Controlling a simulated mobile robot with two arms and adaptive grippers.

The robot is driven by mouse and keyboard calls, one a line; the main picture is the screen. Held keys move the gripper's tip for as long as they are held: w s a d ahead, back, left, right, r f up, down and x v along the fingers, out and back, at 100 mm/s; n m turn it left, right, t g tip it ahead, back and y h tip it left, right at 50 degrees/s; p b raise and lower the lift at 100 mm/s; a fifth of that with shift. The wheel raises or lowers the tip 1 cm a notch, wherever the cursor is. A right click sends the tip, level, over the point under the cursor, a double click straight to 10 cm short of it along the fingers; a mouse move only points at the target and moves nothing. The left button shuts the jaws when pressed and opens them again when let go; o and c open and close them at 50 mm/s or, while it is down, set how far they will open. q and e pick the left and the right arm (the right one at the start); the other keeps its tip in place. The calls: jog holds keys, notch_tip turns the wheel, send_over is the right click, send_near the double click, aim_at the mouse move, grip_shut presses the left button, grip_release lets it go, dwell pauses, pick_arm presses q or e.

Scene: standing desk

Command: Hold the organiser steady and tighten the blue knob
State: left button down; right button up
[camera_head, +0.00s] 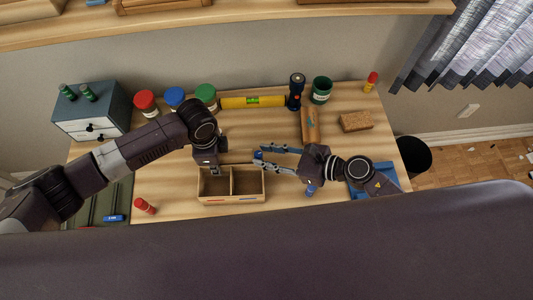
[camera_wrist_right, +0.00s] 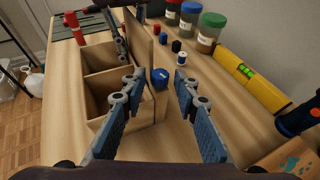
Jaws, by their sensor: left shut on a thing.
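The wooden organiser (camera_head: 231,201) stands on the desk, with a divider between two open compartments. My left gripper (camera_head: 214,170) reaches down at its back left and is shut on its wall; it also shows in the right wrist view (camera_wrist_right: 120,42). The blue knob (camera_wrist_right: 160,78) is at the organiser's side in the right wrist view. My right gripper (camera_wrist_right: 159,85) is open, with one finger on each side of the knob and no clear contact. In the head view its fingers point left, towards the organiser's right end. The exact grip of the left fingers is partly hidden.
Red, blue and green-lidded jars (camera_head: 206,95), a yellow level (camera_head: 253,102), a torch (camera_head: 296,92) and a green cup (camera_head: 321,91) line the back. Small blocks and a spool (camera_wrist_right: 182,60) lie near the organiser. A drawer box (camera_head: 91,112) stands at left.

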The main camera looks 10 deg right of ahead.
jog(key=shift+o, duration=0.2)
jog(key=shift+r, duration=0.1)
jog(key=v, duration=1.2)
